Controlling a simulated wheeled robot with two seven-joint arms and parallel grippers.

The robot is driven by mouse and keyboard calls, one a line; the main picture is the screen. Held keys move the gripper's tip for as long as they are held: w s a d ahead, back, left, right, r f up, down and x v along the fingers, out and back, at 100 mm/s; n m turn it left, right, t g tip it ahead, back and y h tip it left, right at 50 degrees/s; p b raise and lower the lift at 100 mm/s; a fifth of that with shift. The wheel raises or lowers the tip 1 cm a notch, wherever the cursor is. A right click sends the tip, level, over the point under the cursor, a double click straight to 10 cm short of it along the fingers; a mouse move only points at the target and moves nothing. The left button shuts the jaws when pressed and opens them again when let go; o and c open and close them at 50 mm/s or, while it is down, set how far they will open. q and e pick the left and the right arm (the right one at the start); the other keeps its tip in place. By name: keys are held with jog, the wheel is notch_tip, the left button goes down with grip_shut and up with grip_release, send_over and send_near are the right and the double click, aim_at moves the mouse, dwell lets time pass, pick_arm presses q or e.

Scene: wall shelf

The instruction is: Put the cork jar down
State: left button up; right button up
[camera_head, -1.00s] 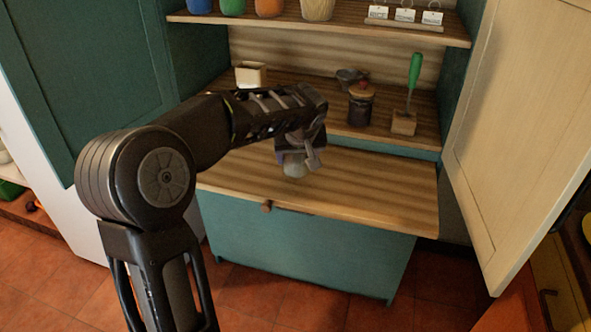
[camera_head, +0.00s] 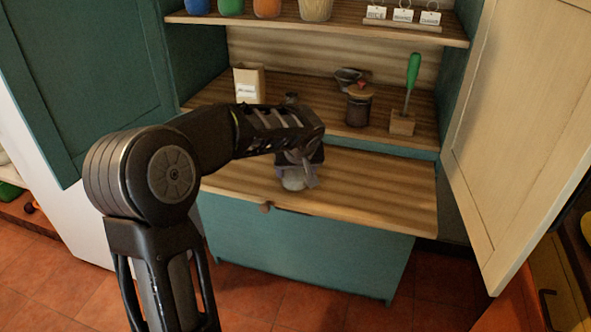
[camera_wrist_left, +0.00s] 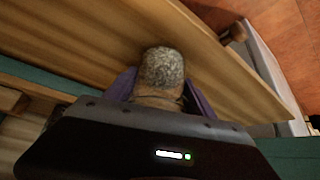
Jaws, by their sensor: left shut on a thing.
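The cork jar (camera_wrist_left: 162,72) shows in the left wrist view as a rounded piece with a speckled grey top. My left gripper (camera_wrist_left: 158,98) is shut on it, with the purplish fingers on both sides. In the head view the pale lower end of the jar (camera_head: 293,183) shows beneath my left gripper (camera_head: 299,163), over the front part of the wooden worktop (camera_head: 380,191). The rest of the jar is hidden by the gripper. I cannot tell whether the jar touches the worktop. My right gripper is in neither view.
The worktop to the right is clear. An open door (camera_head: 513,120) flanks the right side.

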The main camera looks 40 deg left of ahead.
pick_arm(q)
jog(key=shift+f, duration=0.15)
jog(key=o, duration=1.8)
jog(key=shift+r, duration=0.25)
jog(key=v, duration=1.2)
